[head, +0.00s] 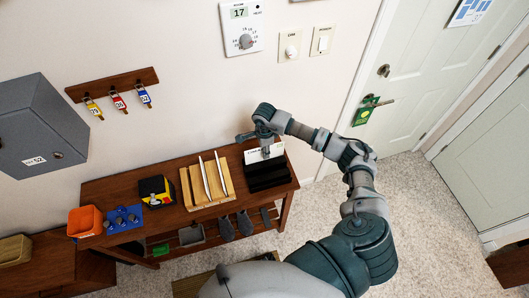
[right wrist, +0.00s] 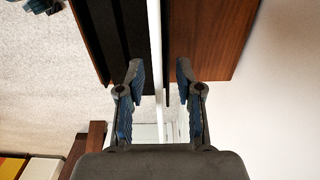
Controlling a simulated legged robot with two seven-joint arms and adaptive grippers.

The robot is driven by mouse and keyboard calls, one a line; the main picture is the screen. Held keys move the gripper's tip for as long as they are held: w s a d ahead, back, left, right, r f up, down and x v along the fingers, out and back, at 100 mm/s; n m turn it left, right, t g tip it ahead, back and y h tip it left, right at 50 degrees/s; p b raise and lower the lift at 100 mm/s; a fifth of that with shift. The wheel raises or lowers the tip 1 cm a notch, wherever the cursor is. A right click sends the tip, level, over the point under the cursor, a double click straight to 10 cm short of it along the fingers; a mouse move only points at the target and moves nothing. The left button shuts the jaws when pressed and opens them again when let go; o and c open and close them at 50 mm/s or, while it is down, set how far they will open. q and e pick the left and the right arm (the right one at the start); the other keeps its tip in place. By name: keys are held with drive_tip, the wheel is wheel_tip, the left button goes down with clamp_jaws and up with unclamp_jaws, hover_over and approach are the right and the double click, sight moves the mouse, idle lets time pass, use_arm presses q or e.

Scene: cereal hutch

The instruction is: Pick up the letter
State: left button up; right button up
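A white letter (head: 279,150) with dark print stands upright in a black holder (head: 268,176) at the right end of the wooden table. In the right wrist view the letter (right wrist: 154,35) shows edge-on as a thin white strip, beside the dark slots of the holder (right wrist: 110,35). My right gripper (head: 266,152) is at the letter's top. In the right wrist view its fingers (right wrist: 159,72) are apart, one on each side of the strip, with visible gaps. My left gripper is not in view.
On the wooden table (head: 170,220) a light wooden rack (head: 190,190) with thin white upright items stands left of the holder. Further left are a black-and-yellow box (head: 156,191), a blue tray (head: 123,219) and an orange bin (head: 85,221). The wall is close behind.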

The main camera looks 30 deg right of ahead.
drive_tip(key=shift+f, duration=0.35)
drive_tip(key=shift+d, duration=0.1)
clamp_jaws()
drive_tip(key=shift+r, duration=0.5)
drive_tip(key=shift+s+r+b, duration=0.25)
drive_tip(key=shift+r+b, duration=0.05)
drive_tip(key=shift+r, duration=0.35)
drive_tip(key=shift+s+r+b, duration=0.2)
drive_tip(key=shift+r+b, duration=0.1)
drive_tip(key=shift+r, duration=0.3)
drive_tip(key=s+a+b, duration=0.1)
drive_tip(key=s+a, duration=0.1)
drive_tip(key=s, duration=0.5)
drive_tip(key=s+a+r+b, duration=0.1)
drive_tip(key=s+a, duration=0.1)
drive_tip(key=s, duration=0.5)
drive_tip(key=shift+s+a+r, duration=0.25)
drive_tip(key=shift+a+r, duration=0.05)
